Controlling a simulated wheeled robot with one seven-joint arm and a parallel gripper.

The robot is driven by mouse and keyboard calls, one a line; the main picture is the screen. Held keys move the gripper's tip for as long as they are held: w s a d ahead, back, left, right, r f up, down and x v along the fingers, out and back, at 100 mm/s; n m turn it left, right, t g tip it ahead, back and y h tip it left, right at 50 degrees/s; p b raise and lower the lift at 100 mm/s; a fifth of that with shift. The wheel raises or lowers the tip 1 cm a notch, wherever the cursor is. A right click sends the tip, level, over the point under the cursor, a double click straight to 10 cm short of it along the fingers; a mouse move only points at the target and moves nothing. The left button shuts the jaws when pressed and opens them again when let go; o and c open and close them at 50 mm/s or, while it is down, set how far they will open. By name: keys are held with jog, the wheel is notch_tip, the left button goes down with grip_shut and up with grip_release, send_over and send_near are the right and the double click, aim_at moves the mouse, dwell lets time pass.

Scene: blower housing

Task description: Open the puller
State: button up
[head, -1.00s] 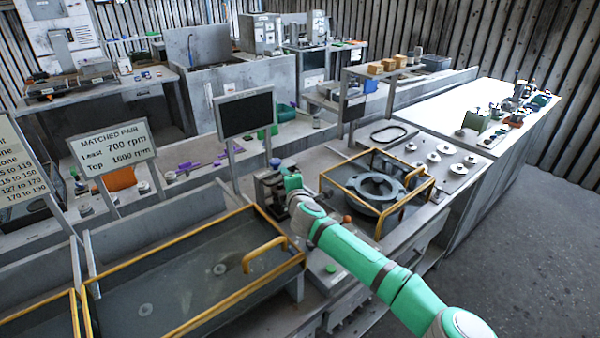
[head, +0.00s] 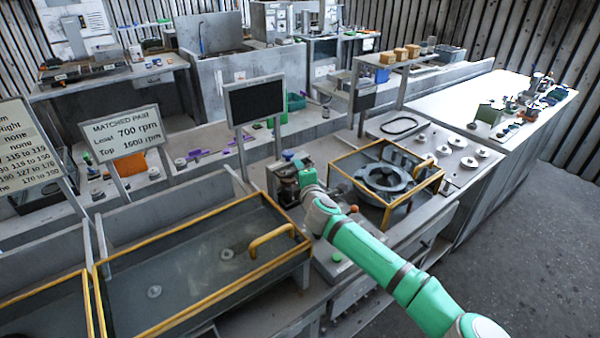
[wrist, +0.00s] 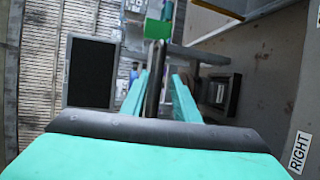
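A small dark-and-grey bench machine (head: 283,186) with a blue knob on top stands left of the yellow-framed housing bay; it may be the puller, but I cannot tell for sure. My gripper (head: 308,184) is at its right side, with the fingertips mostly hidden in the head view. In the wrist view my gripper (wrist: 160,88) has its two green fingers apart. A dark upright bar (wrist: 153,82) shows between them, with a green block (wrist: 157,28) beyond its upper end. A gap shows on the bar's right; contact on the left is unclear.
A black screen (head: 255,100) stands behind the machine. A yellow-edged tank (head: 190,268) lies to the left. The yellow-framed bay (head: 440,183) with a round grey housing (head: 385,178) is on the right. A box with a green button (head: 337,257) sits in front.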

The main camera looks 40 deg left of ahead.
jog(key=v, duration=1)
jog(key=shift+d, duration=0.4)
jog(key=shift+s+a, duration=0.1)
jog(key=shift+s, duration=0.1)
